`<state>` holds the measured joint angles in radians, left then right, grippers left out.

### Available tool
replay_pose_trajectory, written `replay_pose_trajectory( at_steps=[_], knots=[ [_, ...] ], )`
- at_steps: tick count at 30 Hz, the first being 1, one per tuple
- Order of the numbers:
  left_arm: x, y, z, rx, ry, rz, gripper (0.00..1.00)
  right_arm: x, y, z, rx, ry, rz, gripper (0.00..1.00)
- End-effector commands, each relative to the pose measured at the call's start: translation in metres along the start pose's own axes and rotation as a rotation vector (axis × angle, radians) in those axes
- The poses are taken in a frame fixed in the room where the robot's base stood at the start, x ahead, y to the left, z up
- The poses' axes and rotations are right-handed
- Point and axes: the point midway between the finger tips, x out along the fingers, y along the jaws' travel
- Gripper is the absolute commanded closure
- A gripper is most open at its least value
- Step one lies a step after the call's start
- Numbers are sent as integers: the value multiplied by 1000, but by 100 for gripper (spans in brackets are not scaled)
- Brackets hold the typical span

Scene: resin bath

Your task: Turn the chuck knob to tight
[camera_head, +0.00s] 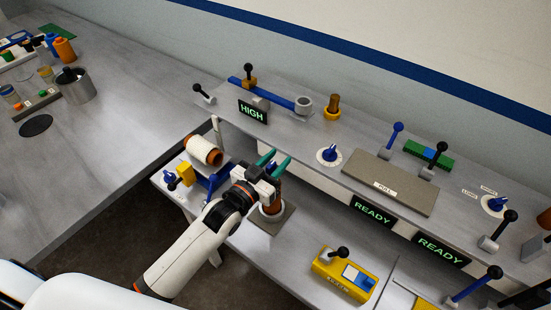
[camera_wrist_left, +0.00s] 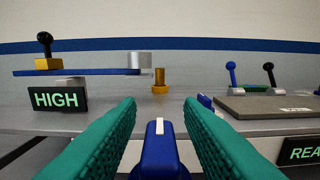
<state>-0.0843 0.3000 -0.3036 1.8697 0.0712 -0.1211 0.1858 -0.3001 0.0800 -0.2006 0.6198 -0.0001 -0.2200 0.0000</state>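A blue knob (camera_wrist_left: 160,155) with a white pointer mark on top shows low in the left wrist view. It sits between the two green fingers of my left gripper (camera_wrist_left: 160,112), with gaps on both sides. No label on it can be read. In the head view my left gripper (camera_head: 273,161) is open beside the raised shelf, above a brown cylinder (camera_head: 275,195) on a square plate; the gripper and arm hide the knob there. My right gripper is not in view.
Another blue knob on a white dial (camera_head: 329,155) stands on the shelf to the right. A copper-coloured spool (camera_head: 204,150) lies left of the gripper. A HIGH display (camera_head: 252,112) and a lever with a blue bar (camera_head: 270,94) are behind. A yellow box (camera_head: 343,276) stands lower right.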

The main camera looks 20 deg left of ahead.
Motion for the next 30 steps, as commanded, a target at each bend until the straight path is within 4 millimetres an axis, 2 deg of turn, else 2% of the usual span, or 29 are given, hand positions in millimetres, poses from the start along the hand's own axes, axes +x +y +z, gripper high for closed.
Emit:
replay_pose_trajectory(
  at_steps=[6,8,12,13,23,30],
  knots=[
    [0,0,-1,0,1,0,66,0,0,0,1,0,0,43],
    [0,0,0,0,1,0,75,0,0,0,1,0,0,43],
    [0,0,0,0,1,0,97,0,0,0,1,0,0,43],
    [0,0,0,0,1,0,100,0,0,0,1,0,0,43],
    [0,0,-1,3,1,-30,100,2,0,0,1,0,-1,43],
    [0,0,-3,10,3,-154,100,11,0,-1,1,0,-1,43]
  ],
)
